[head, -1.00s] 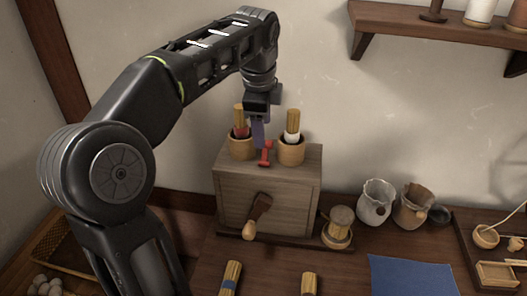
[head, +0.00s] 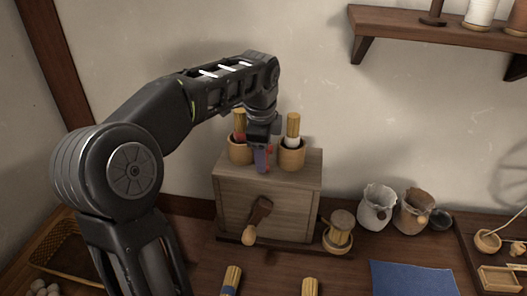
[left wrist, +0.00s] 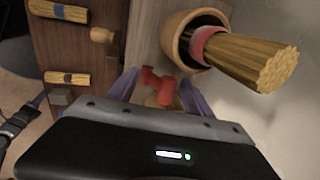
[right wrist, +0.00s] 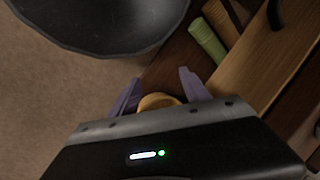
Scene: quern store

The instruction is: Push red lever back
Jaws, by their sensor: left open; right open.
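The red lever (left wrist: 158,86) stands on top of a wooden box (head: 240,200). In the left wrist view it shows between the two purple fingers of my left gripper (left wrist: 158,78). The fingers are apart, and I cannot tell whether either touches the lever. In the head view my left gripper (head: 262,160) points down over the box top, between two wooden cups, and hides most of the lever. My right gripper (right wrist: 157,88) shows only in its own wrist view, open and away from the box.
Cups with bundled sticks stand left (head: 239,152) and right (head: 291,155) of the gripper, close by. A wooden crank handle (head: 258,215) is on the box front. A small drum-like pot (head: 338,232) stands right of the box. A dark bowl (right wrist: 100,22) is near my right gripper.

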